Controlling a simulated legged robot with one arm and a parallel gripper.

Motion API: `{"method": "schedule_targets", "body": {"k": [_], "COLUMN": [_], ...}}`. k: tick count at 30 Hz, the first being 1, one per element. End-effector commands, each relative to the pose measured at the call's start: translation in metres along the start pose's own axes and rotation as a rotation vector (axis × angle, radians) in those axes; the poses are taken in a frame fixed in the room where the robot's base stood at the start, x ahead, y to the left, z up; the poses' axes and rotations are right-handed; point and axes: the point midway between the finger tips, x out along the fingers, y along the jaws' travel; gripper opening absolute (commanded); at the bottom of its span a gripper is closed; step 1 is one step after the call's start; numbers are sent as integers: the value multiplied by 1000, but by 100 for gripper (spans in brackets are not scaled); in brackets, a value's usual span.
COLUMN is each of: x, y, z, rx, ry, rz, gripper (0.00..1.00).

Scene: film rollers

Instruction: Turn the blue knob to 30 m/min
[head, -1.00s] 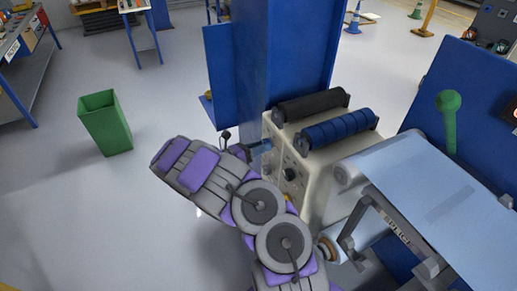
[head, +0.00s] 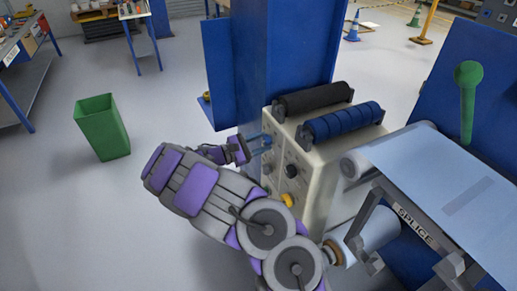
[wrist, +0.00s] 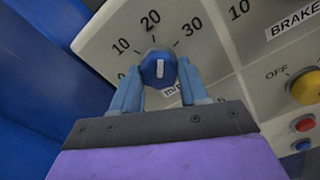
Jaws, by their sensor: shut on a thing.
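The blue knob (wrist: 158,68) is on the cream control panel (wrist: 95,40), under a printed dial with 10, 20 and 30. Its white mark points up the picture, roughly toward 20 and short of 30. My gripper (wrist: 160,72) is shut on the knob, with one blue finger on each side. In the head view my gripper (head: 266,142) meets the left face of the cream machine (head: 320,185); the knob cannot be made out there.
A blue column (head: 290,50) stands close behind the machine. A green bin (head: 103,127) stands on open floor at left.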

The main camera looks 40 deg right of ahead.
Motion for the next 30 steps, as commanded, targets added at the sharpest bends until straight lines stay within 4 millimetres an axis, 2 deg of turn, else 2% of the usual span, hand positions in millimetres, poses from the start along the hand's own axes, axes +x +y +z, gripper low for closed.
{"method": "schedule_targets", "body": {"k": [15, 21, 30], "x": [1, 0, 0], "y": [0, 0, 0], "z": [-2, -1, 0], "rx": [442, 549, 622], "ry": [0, 0, -1], "rz": [-1, -1, -1], "gripper": [13, 13, 13]}}
